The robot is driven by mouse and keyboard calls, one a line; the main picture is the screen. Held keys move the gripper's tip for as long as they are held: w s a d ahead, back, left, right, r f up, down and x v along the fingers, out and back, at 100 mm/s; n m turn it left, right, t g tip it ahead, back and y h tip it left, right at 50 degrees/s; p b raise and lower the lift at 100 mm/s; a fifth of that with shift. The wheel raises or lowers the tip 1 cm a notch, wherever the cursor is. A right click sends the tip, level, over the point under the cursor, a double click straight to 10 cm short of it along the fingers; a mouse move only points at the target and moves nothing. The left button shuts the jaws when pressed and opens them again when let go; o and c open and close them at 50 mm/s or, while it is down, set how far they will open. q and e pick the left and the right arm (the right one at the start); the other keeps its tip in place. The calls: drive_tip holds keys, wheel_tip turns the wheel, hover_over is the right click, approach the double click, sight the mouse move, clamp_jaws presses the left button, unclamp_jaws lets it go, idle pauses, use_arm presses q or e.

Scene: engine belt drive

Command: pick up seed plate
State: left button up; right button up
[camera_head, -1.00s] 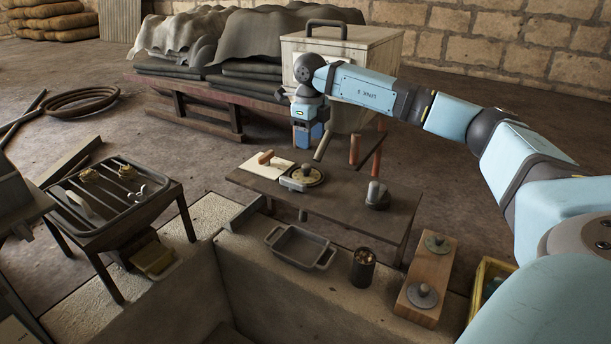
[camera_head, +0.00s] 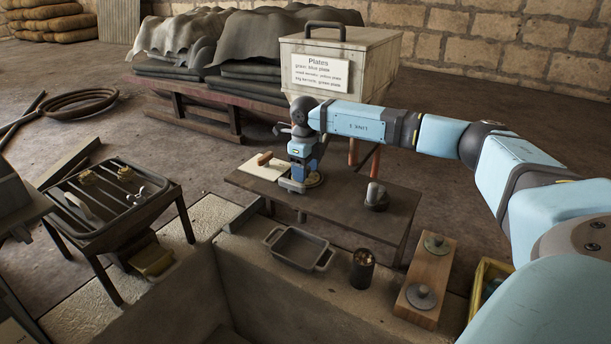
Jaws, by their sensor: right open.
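A round, yellowish disc (camera_head: 316,180) with a pale grey piece (camera_head: 291,187) at its left is on the low dark table (camera_head: 345,205). I cannot tell for sure whether this disc is the seed plate. My right gripper (camera_head: 301,177) is open and points down right over the disc, hiding most of it. I cannot tell whether its fingers touch it. A wooden block (camera_head: 432,270) at front right holds two round grey-green plates with knobs, one at its far end (camera_head: 437,244) and one at its near end (camera_head: 421,295). My left gripper is not in view.
A pale board (camera_head: 264,168) with a wooden handle and a grey knobbed piece (camera_head: 376,196) flank the disc. A grey pan (camera_head: 299,248) and a dark cup (camera_head: 362,269) stand in front. A crate (camera_head: 340,62) labelled "Plates" stands behind. A rack (camera_head: 110,195) is at left.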

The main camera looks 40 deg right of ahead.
drive_tip(key=c, duration=1)
drive_tip(key=shift+r, duration=0.1)
drive_tip(key=shift+c, duration=0.2)
